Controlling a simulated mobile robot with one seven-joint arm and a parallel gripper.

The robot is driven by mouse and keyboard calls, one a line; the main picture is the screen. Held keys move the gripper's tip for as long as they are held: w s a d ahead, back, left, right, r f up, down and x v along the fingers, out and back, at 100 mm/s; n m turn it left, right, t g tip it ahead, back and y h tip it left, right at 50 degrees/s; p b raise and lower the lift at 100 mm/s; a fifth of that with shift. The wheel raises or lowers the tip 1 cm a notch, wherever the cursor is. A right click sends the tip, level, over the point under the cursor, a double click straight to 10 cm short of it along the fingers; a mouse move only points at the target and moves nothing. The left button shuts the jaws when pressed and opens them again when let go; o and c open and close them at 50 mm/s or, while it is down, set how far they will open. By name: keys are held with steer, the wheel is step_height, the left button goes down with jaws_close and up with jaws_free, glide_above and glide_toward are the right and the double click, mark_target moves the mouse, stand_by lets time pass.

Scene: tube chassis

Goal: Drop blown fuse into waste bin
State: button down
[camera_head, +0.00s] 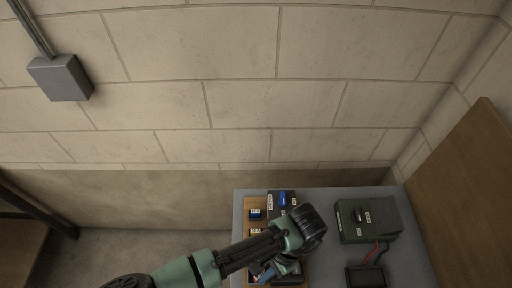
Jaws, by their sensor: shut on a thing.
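My gripper (262,272) is low in the picture, above the wooden tray (246,211) on the grey table. My wrist covers much of it and of the tray. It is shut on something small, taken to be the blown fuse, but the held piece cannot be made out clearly. Blue fuse-like parts with white labels (257,214) sit in the tray's left side, and another blue part (283,199) sits on a dark block at its top. I cannot make out a waste bin with certainty.
A green box (352,234) with a dark knob and white labels stands on the table (322,194), right of my wrist. Red and dark wires (374,252) run from it towards a black rectangular thing (366,277). A brown board (465,180) rises at the right. A block wall stands behind.

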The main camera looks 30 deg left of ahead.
steer(key=c, duration=0.8)
jaws_free()
steer(key=v, duration=1.3)
steer(key=shift+w, duration=0.1)
